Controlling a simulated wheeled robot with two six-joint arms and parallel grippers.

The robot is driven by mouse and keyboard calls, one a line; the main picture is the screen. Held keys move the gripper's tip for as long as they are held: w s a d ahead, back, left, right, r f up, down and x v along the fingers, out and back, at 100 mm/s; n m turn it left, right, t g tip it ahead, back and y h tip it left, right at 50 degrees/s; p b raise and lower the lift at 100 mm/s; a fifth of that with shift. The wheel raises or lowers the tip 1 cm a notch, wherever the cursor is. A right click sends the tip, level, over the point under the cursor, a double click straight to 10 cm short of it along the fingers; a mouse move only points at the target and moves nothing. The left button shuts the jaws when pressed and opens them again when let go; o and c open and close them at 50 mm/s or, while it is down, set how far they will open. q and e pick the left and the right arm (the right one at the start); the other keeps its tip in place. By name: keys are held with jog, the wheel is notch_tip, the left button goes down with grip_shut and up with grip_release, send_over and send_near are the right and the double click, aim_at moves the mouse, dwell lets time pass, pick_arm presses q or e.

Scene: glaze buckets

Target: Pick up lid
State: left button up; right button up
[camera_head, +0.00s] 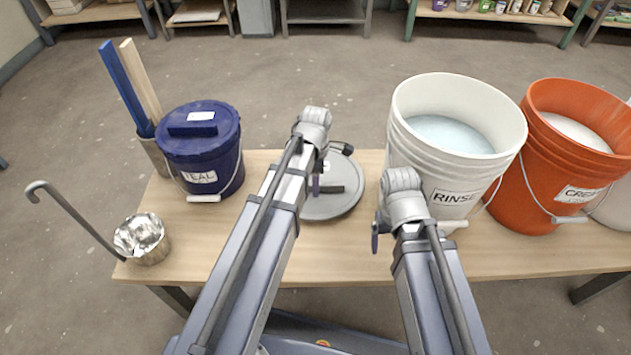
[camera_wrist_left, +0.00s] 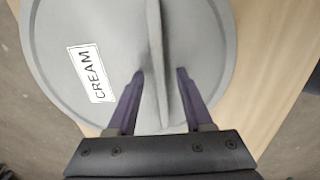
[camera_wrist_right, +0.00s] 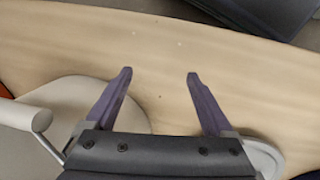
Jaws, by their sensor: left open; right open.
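A round grey lid (camera_head: 335,205) lies on the wooden table between the teal bucket and the rinse bucket. In the left wrist view the lid (camera_wrist_left: 95,40) has a white label reading CREAM and a raised grey bar handle (camera_wrist_left: 157,50). My left gripper (camera_wrist_left: 160,73) is open over the lid, with one finger on each side of the handle. In the head view my left gripper (camera_head: 317,188) is partly hidden by its arm. My right gripper (camera_wrist_right: 160,75) is open and empty above bare tabletop, beside the white rinse bucket (camera_head: 450,165).
A dark blue lidded bucket (camera_head: 205,165) marked TEAL stands at the left, near a metal cup with a ladle (camera_head: 142,240) and a holder with two sticks (camera_head: 125,90). An orange bucket (camera_head: 520,190) marked CREAM stands at the right. The table (camera_head: 330,265) is clear along its front.

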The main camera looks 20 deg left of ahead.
pick_arm(q)
jog(key=shift+f, duration=0.2)
jog(key=shift+c, duration=0.3)
grip_shut()
dwell(1.1)
